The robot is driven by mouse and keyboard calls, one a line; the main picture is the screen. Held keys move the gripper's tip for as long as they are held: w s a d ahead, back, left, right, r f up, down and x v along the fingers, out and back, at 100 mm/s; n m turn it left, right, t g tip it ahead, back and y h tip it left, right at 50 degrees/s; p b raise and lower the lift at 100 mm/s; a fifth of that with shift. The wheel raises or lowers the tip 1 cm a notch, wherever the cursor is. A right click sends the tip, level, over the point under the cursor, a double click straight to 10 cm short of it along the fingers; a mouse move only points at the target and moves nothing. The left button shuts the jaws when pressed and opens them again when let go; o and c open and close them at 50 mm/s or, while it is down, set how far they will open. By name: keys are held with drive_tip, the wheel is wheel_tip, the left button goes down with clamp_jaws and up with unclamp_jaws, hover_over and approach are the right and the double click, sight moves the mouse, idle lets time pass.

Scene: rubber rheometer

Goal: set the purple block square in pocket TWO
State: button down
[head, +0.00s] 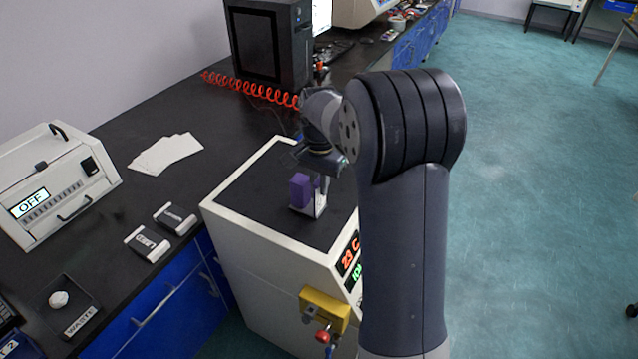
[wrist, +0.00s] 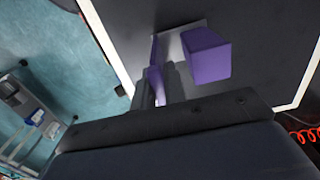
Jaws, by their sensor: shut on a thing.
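The purple block (head: 301,190) is above the dark top of the white machine, below my wrist in the head view. In the wrist view the block (wrist: 207,56) shows as a cube to the right of the fingers, with a thin purple strip between them. My gripper (wrist: 160,88) is shut on the purple piece; how strip and cube join is unclear. A pale metal plate (wrist: 172,45) lies beside and behind the block. In the head view my wrist and arm hide most of the fingers. I cannot make out a pocket marked TWO.
On the bench are two small labelled trays (head: 147,244), a white device reading OFF (head: 55,185), paper sheets (head: 166,152) and a waste tray (head: 88,290).

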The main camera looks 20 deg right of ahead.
drive_tip(key=shift+f, duration=0.25)
drive_tip(key=shift+f, duration=0.2)
drive_tip(key=c, duration=1.9)
unclamp_jaws()
drive_tip(key=shift+f, duration=0.1)
drive_tip(key=o, duration=0.4)
drive_tip(key=shift+o, duration=0.2)
